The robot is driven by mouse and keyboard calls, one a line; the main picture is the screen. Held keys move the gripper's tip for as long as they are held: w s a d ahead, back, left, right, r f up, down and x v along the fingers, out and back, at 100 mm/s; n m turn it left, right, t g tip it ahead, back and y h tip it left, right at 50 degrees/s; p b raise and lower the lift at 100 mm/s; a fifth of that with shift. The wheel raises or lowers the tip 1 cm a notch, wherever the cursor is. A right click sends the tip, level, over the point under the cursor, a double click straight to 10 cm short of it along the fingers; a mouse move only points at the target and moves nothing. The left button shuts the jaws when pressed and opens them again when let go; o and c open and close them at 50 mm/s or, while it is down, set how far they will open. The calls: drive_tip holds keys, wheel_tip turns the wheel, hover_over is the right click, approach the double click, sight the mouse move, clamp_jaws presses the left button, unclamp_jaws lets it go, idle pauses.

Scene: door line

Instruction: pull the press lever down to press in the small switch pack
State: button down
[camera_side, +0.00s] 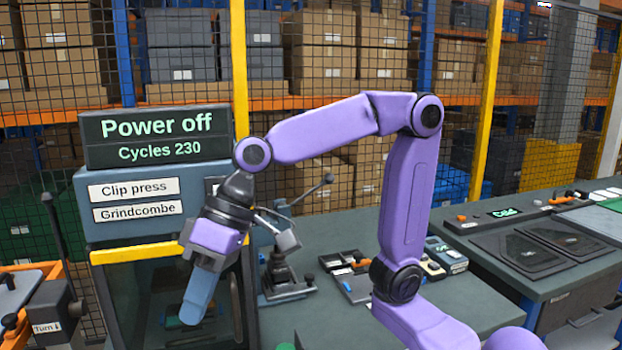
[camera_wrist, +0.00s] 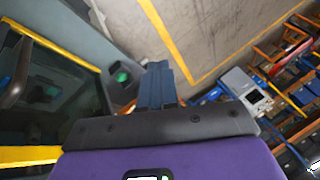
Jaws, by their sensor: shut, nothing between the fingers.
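My gripper (camera_side: 194,310) hangs with its blue fingers pointing down in front of the clip press cabinet (camera_side: 130,205). In the wrist view the fingers (camera_wrist: 157,72) are together and empty, with the glazed front to their left. A small bench press (camera_side: 284,278) stands on the bench to the right of my gripper. Its lever, with a dark ball knob (camera_side: 328,179), slants up to the right, apart from my fingers. My wrist is in front of part of the cabinet. I cannot make out the small switch pack.
The cabinet's display (camera_side: 155,136) reads "Power off, Cycles 230". A yellow bar (camera_side: 135,252) edges its glazed front. Small trays and boxes (camera_side: 345,268) lie on the bench right of the press. An orange-framed cart (camera_side: 40,275) stands at left. Mesh fencing is behind.

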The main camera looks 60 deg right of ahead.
drive_tip(key=w+a+r+m+t+y, duration=0.3)
drive_tip(key=w+r+m, duration=0.1)
drive_tip(key=w+r, duration=0.55)
drive_tip(key=w+a+r+m+t+y, duration=0.2)
drive_tip(key=w+a+r+m, duration=0.2)
drive_tip(key=w+r, duration=0.5)
drive_tip(key=w+d+r+t+h, duration=0.1)
drive_tip(key=w+d+r+t, duration=0.3)
drive_tip(key=w+d+r, duration=0.4)
drive_tip(key=s+d+n+h, duration=0.15)
drive_tip(key=d+h, duration=0.55)
drive_tip(key=d, duration=0.9)
drive_tip(key=s+d+n+h, duration=0.1)
drive_tip(key=d+n+h, duration=0.35)
drive_tip(key=d, duration=1.15)
drive_tip(key=s+d+f+m+g+h, duration=0.2)
drive_tip(key=s+d+f+m+g, duration=0.3)
drive_tip(key=m, duration=0.9)
drive_tip(key=s+d+f+m+g+h, duration=0.2)
drive_tip(key=s+d+f+m+g, duration=0.4)
drive_tip(key=m, duration=0.9)
wheel_tip(320, 180, down, 3)
drive_tip(key=shift+s+d+f+g, duration=0.15)
drive_tip(key=shift+s+d+g, duration=0.1)
drive_tip(key=shift+d+g, duration=0.8)
